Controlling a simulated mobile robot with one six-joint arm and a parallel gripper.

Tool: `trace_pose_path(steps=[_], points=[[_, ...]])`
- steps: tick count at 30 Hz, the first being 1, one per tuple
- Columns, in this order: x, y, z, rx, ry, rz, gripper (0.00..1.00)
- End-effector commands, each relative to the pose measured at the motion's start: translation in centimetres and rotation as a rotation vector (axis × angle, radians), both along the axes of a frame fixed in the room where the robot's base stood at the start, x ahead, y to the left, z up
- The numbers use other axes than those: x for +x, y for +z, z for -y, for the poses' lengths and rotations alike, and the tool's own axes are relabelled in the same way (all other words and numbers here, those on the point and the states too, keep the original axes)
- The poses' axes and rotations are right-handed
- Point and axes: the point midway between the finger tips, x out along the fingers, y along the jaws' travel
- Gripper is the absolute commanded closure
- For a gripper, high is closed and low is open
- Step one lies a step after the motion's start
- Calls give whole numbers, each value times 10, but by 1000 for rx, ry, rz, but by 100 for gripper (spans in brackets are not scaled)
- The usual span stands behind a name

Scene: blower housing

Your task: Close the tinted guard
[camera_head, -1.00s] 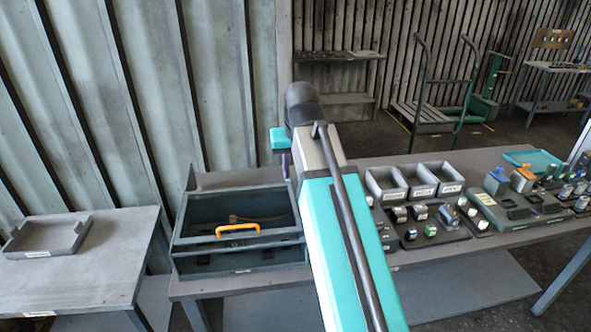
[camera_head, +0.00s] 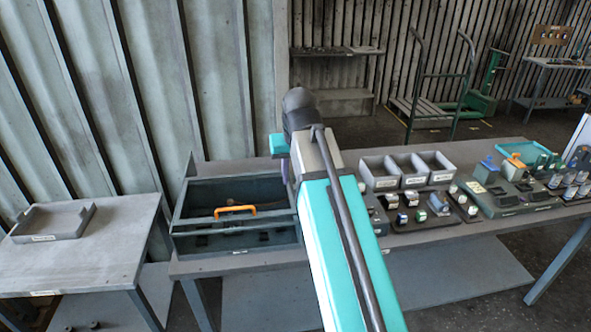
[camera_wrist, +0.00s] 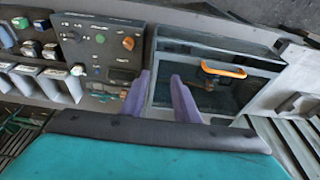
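The tinted guard (camera_wrist: 192,87) is a dark see-through panel in a grey frame, with an orange handle (camera_wrist: 223,70) across it. In the head view, the handle (camera_head: 235,210) shows over the dark grey housing (camera_head: 182,222) on the bench. I cannot tell clearly how far the guard is open. My gripper (camera_wrist: 162,78) is open and empty in the wrist view. Its two purple fingers are apart, at the panel's left edge in the picture, left of the handle. In the head view, my arm hides most of the gripper; a purple finger (camera_head: 285,170) shows above the housing's right side.
A control panel (camera_wrist: 98,50) with knobs lies left of the guard in the wrist view. Grey bins (camera_head: 408,170) and small parts stand on the bench right of my arm. A side table with a grey tray (camera_head: 52,221) is at left. A ribbed wall stands behind.

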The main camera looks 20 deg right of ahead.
Motion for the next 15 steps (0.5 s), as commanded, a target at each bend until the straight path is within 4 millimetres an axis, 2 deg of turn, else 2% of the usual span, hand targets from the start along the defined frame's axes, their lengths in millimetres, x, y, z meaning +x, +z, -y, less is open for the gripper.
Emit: trace_pose_path(steps=[10, 15], points=[[-1, -53, -7, 9, 10, -67, 72], [-6, -96, -12, 15, 18, -123, 72]])
